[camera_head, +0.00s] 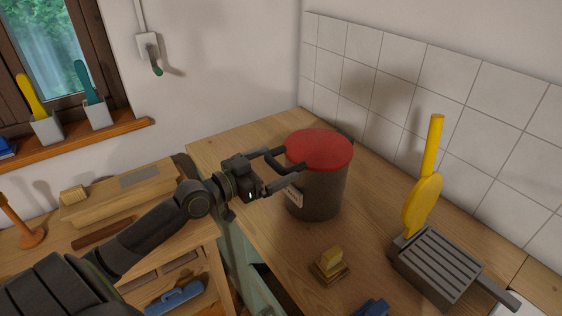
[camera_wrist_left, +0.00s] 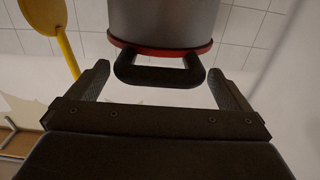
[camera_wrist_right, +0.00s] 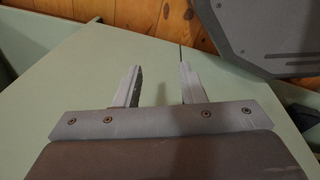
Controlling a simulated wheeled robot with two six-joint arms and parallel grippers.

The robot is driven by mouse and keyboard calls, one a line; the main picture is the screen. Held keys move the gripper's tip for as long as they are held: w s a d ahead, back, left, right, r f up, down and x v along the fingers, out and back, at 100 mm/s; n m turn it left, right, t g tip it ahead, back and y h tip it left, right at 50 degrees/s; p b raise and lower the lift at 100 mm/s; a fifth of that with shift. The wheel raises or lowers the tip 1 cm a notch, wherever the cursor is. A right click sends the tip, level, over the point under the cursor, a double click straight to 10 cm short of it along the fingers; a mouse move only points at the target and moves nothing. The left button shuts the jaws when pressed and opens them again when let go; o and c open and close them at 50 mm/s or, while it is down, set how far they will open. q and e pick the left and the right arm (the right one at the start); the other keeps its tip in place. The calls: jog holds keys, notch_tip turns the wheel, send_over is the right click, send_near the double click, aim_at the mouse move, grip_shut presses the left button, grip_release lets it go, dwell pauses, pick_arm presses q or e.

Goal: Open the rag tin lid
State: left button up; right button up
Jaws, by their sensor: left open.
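The rag tin (camera_head: 316,192) is a dark grey cylinder standing on the wooden worktop. Its red lid (camera_head: 320,147) lies flat on top, shut. A black loop handle (camera_wrist_left: 158,76) juts from the lid's rim in the left wrist view, where the tin appears upside down. My left gripper (camera_head: 294,162) is open at the tin's near left side, at lid height. Its two fingers (camera_wrist_left: 160,82) stand on either side of the handle, with gaps showing at both sides. My right gripper (camera_wrist_right: 160,72) is open and empty, and is out of the head view.
A grey slatted tray (camera_head: 440,262) with a yellow paddle-like tool (camera_head: 425,190) stands to the right. A tiled wall (camera_head: 390,75) rises behind. A pale green surface (camera_wrist_right: 70,90) lies below my right gripper.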

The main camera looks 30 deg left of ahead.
pick_arm(q)
jog(key=shift+x, duration=1.4)
